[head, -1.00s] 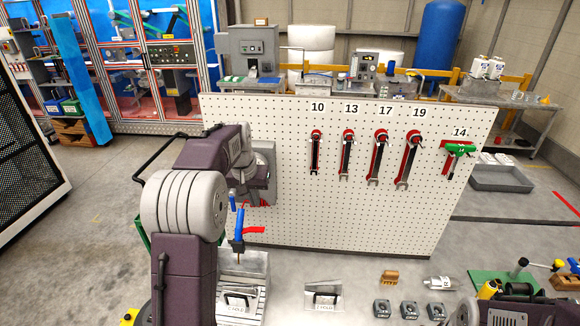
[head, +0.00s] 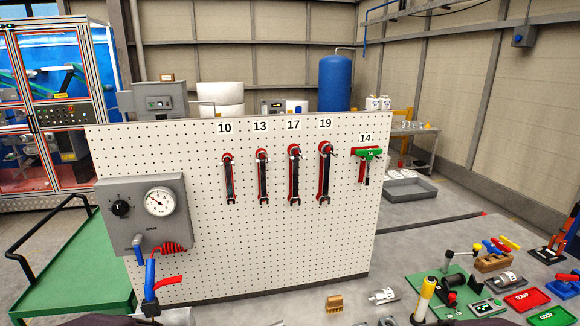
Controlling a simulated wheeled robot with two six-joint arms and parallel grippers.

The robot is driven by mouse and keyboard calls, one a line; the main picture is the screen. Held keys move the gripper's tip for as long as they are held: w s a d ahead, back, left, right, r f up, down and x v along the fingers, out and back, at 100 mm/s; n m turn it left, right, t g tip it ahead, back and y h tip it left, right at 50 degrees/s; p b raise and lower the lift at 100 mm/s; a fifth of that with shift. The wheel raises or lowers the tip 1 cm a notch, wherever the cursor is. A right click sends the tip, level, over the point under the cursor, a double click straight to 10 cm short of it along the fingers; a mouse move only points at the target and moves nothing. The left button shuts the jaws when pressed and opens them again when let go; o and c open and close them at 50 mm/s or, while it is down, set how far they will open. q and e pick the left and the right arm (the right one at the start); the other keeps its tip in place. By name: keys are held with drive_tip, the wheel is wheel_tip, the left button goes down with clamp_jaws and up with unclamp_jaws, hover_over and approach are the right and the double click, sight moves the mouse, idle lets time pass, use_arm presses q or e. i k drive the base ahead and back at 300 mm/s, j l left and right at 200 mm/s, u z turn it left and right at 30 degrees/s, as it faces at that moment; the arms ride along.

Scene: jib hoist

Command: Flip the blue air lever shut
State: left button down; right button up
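A grey air box (head: 148,212) with a round gauge (head: 160,202) and a black knob (head: 121,208) is at the left of the white pegboard. A small blue lever (head: 138,243) sits at the box's lower edge and points mostly downward. A red coiled hose (head: 172,248) is beside it. Below is a blue tool (head: 150,278) with a red lever (head: 166,283). Neither of my grippers is in view; only dark parts of my arms show along the bottom edge.
The pegboard (head: 300,250) carries several wrenches and a green-handled tool (head: 368,154). A green platform cart (head: 70,265) stands at the left. On the bench at the right are a wooden brush (head: 334,303), a green fixture (head: 455,289), and red (head: 527,300) and green (head: 552,317) trays.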

sight(137, 240)
drive_tip(key=u, duration=1.25)
